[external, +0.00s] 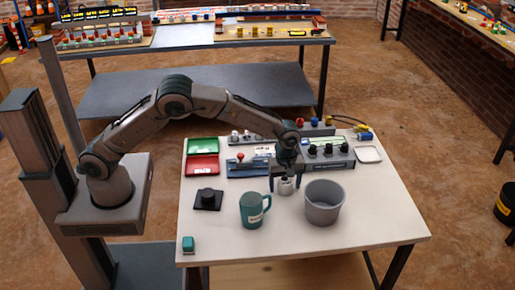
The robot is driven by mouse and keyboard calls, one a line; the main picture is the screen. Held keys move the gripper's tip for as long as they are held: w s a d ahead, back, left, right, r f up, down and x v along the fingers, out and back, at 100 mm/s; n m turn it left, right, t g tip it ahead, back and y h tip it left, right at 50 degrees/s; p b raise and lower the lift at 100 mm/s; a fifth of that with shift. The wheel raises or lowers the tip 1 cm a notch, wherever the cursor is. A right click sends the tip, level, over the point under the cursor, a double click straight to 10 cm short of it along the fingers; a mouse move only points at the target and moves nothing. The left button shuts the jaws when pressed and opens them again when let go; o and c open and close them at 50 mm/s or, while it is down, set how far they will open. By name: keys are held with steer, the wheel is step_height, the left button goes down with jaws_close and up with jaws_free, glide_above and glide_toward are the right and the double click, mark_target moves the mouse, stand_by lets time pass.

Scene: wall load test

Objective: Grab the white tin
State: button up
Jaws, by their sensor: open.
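A small pale tin (285,187) stands upright on the light table, between the teal mug and the grey bucket. It looks whitish-grey at this size. My gripper (284,183) points straight down over it with its fingers apart, one on each side of the tin. Whether the fingers touch the tin cannot be made out. The upper part of the tin is partly hidden by my gripper.
A teal mug (253,210) stands close on the left and a grey bucket (323,203) close on the right. A black knob box (208,199), red tray (202,166) and control box (329,152) lie around.

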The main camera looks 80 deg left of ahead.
steer(key=c, duration=1.1)
steer(key=shift+r, duration=0.1)
